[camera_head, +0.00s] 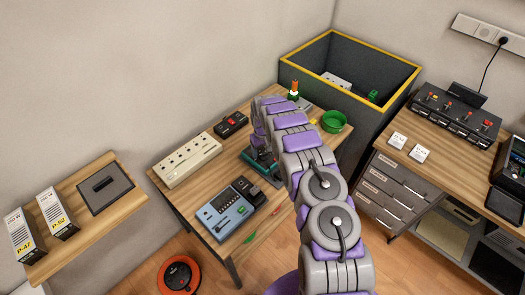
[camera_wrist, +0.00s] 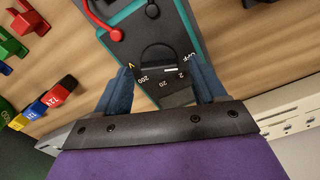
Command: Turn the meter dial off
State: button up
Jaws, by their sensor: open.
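The meter (camera_head: 261,163) is dark with teal edges and lies on the middle wooden table in the head view, partly hidden by my arm. In the wrist view its dark face (camera_wrist: 178,32) fills the upper middle. Its round black dial (camera_wrist: 157,56) has printed marks V, 200, 20, 2 and OFF around it. A short white mark shows at the dial's edge near the 2. My gripper (camera_wrist: 161,66) is open, with one blue finger on either side of the meter near the dial. Whether the fingers touch it I cannot tell.
A red lead (camera_wrist: 116,35) plugs into the meter, beside a black plug (camera_wrist: 152,11). Coloured clips and blocks (camera_wrist: 60,91) lie to the left. In the head view, a power strip (camera_head: 187,160), a blue-grey device (camera_head: 226,210) and a green bowl (camera_head: 334,121) share the table.

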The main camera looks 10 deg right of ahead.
jog(key=shift+r, duration=0.15)
notch_tip(320, 180, up, 17)
jog(key=p, duration=0.1)
dwell(0.4)
